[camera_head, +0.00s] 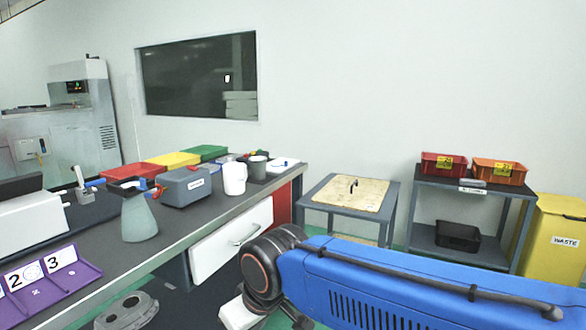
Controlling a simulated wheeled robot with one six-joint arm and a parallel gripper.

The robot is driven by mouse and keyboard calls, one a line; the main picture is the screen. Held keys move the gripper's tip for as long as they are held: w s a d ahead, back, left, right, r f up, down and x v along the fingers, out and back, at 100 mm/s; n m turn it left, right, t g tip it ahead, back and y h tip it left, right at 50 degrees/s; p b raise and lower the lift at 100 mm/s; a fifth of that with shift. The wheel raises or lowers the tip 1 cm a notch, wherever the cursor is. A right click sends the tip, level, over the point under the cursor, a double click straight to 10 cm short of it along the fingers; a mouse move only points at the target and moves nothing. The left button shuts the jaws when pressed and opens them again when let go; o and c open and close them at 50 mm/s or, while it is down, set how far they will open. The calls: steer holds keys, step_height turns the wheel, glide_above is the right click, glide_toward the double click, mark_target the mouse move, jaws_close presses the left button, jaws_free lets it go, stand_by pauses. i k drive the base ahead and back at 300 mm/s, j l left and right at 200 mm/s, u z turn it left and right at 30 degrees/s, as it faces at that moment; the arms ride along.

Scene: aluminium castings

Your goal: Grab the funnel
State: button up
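No thing in view is plainly a free-standing funnel.
The long bench (183,236) carries a grey toolbox (184,188), a white tub (234,178), coloured bins behind, and a purple numbered tray (88,273) at front left. A small table (320,198) and a shelf cart (500,187) stand right, beside a yellow waste bin (553,240).

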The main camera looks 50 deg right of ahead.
mark_target(258, 164)
steer(key=z, duration=0.9)
steer(key=i+l, duration=0.05)
